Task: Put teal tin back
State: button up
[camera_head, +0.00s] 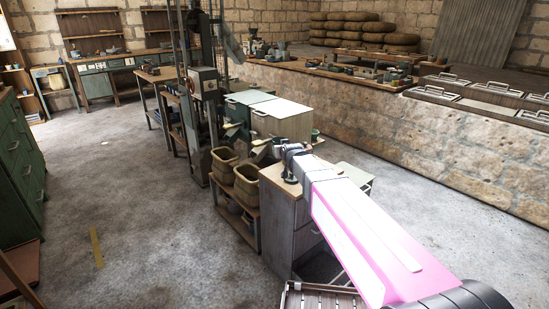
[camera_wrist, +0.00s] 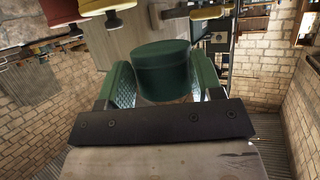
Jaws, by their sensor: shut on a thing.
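The teal tin (camera_wrist: 162,72) is a short, dark teal round tin in the middle of the wrist view. My gripper (camera_wrist: 163,88) has one green padded finger on each side of it and is shut on it. The lower part of the tin is hidden behind the dark crossbar of my gripper. In the head view my gripper (camera_head: 291,152) is at the far end of my pink and white arm, above a wooden-topped cabinet (camera_head: 284,185). The tin cannot be made out clearly there.
In the wrist view, a red item (camera_wrist: 106,22) and a yellow item are close beyond the tin at the top. In the head view, tan bins (camera_head: 246,184) stand on a shelf left of the cabinet. A drill-like machine (camera_head: 203,95) rises behind. The left floor is mostly clear.

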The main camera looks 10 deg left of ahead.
aim_at(275, 175)
jog(key=shift+y, duration=0.3)
jog(key=a+f, duration=0.1)
jog(key=s+a+f, duration=0.1)
jog(key=a+f, duration=0.1)
jog(key=shift+s, duration=0.3)
jog(key=shift+f, duration=3.25)
